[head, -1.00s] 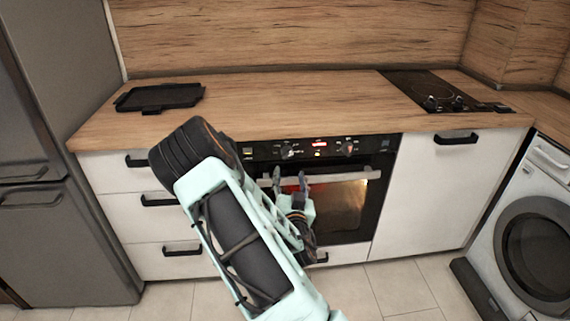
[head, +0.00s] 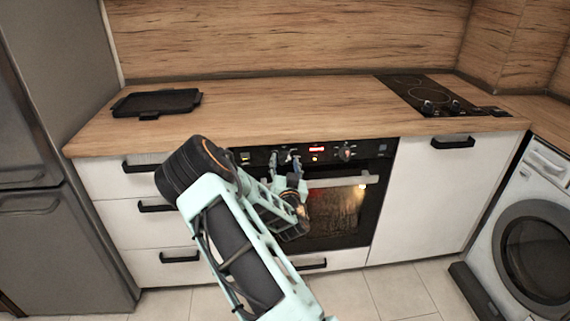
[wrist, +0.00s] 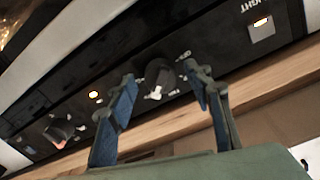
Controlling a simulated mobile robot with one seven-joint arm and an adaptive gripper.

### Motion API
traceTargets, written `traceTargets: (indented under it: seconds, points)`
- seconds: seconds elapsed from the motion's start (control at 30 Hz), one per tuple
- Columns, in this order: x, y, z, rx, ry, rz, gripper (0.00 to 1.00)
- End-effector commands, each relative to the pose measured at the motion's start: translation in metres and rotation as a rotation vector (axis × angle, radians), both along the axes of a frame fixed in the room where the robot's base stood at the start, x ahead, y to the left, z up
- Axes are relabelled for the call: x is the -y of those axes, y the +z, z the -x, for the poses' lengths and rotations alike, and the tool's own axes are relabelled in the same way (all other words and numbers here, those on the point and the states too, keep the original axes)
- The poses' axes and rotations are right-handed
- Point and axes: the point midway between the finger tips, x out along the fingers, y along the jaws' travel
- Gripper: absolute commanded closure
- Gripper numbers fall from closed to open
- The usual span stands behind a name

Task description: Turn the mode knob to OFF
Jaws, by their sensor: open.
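The black oven control panel (head: 330,152) carries two dark knobs. The left knob (head: 284,155) is partly hidden by my gripper (head: 283,163) in the head view. In the wrist view, which is tilted and upside down, this knob (wrist: 160,78) shows between my two blue-grey fingers (wrist: 158,80). The fingers are open, one on each side of the knob; I cannot tell whether they touch it. The right knob (head: 347,153) is clear of my gripper and also shows at the left in the wrist view (wrist: 58,133).
A lit red display (head: 316,149) sits between the knobs. A lit button (wrist: 262,24) marked LIGHT is beside the left knob. The oven door's handle (head: 345,180) juts out below the panel. The wooden worktop (head: 270,110) overhangs above; a black tray (head: 155,102) lies on it.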

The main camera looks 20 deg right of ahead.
Motion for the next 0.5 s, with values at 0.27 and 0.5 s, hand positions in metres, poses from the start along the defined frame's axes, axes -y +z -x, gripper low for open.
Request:
traceTargets:
  seconds: [0.27,0.5]
  points:
    - [-0.0004,0.0,0.0002,0.0,0.0,0.0,0.81]
    - [-0.0005,-0.0003,0.0002,0.0,0.001,0.002,0.96]
